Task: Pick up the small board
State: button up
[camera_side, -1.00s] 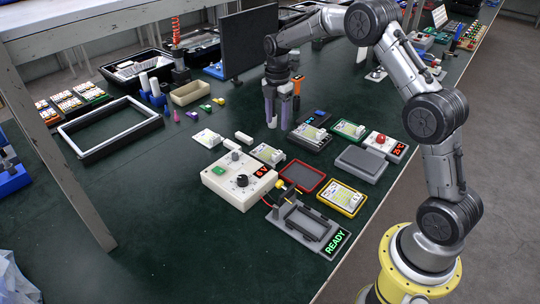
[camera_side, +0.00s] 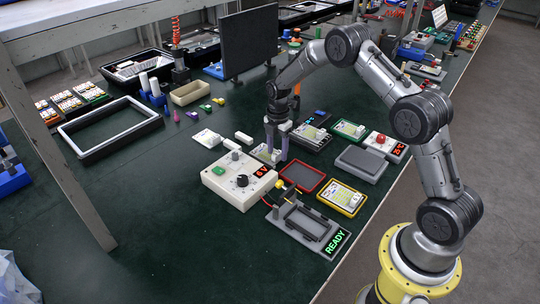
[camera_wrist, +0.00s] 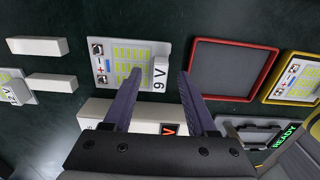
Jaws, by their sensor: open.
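A small pale board (camera_side: 262,152) with yellow-green strips lies on the dark green table beside the cream power box. In the wrist view the board (camera_wrist: 118,55) shows two dark-centred terminals on its left and a white block marked 9 V on its right. My gripper (camera_side: 277,156) is over this board with its fingers pointing down; they hide part of it. In the wrist view my gripper (camera_wrist: 160,74) is open and empty. Its left finger overlaps the board and its right finger is just right of the 9 V block. I cannot tell the exact height above the board.
The cream power box (camera_side: 237,181) stands close in front. A red-rimmed tray (camera_side: 303,177) and a yellow-rimmed board (camera_side: 341,198) are to the right. A grey READY fixture (camera_side: 306,225) is nearer. Another small board (camera_side: 207,138) and white blocks (camera_side: 243,137) lie left.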

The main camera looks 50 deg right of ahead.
grip_shut()
dwell(0.3)
dwell(0.3)
jog(key=shift+r, duration=0.45)
notch_tip(320, 180, up, 2)
jog(key=shift+w+r, duration=0.1)
jog(key=shift+r, duration=0.05)
jog(key=s+a+r, duration=0.3)
jog(key=s+r, duration=0.6)
jog(key=s, duration=0.4)
jog(key=shift+s+a+r, duration=0.25)
jog(key=shift+s+r, duration=0.1)
